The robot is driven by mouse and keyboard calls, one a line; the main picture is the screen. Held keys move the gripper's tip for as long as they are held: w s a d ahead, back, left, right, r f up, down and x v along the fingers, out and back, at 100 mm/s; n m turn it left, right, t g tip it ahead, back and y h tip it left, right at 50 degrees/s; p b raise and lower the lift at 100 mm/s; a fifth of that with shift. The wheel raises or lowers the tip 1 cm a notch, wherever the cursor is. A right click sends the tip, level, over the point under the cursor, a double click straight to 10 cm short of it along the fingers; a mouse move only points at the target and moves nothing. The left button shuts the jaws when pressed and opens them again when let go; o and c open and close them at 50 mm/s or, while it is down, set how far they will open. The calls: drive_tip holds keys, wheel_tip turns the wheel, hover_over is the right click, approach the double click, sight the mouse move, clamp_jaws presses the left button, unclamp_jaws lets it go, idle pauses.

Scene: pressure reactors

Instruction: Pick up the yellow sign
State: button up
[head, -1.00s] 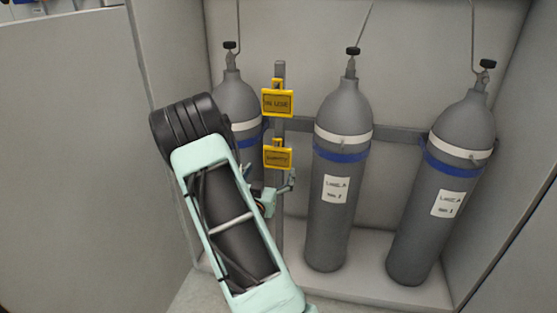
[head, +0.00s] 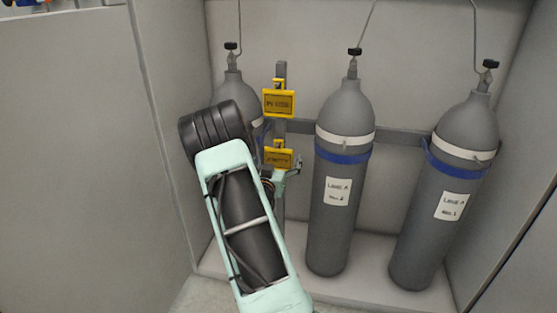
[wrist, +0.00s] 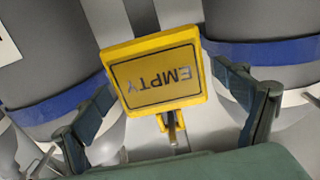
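Two yellow signs hang one above the other on a grey post between the left and middle cylinders. The upper sign (head: 278,103) appears to read "IN USE". The lower sign (head: 278,158) reads "EMPTY" in the wrist view (wrist: 158,82), where it appears upside down. My gripper (head: 294,168) is just below and right of the lower sign in the head view. In the wrist view my gripper (wrist: 172,108) is open, its fingers apart on either side of the EMPTY sign, with no clear contact. My arm hides part of the left cylinder.
Grey gas cylinders with white and blue bands stand left (head: 234,92), middle (head: 342,215) and right (head: 440,215) in a recess. A horizontal rail (head: 398,135) runs behind them. A grey wall panel (head: 75,160) stands at left.

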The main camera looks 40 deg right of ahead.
drive_tip(key=c, duration=1.2)
drive_tip(key=shift+o, duration=0.2)
drive_tip(key=shift+r, duration=0.1)
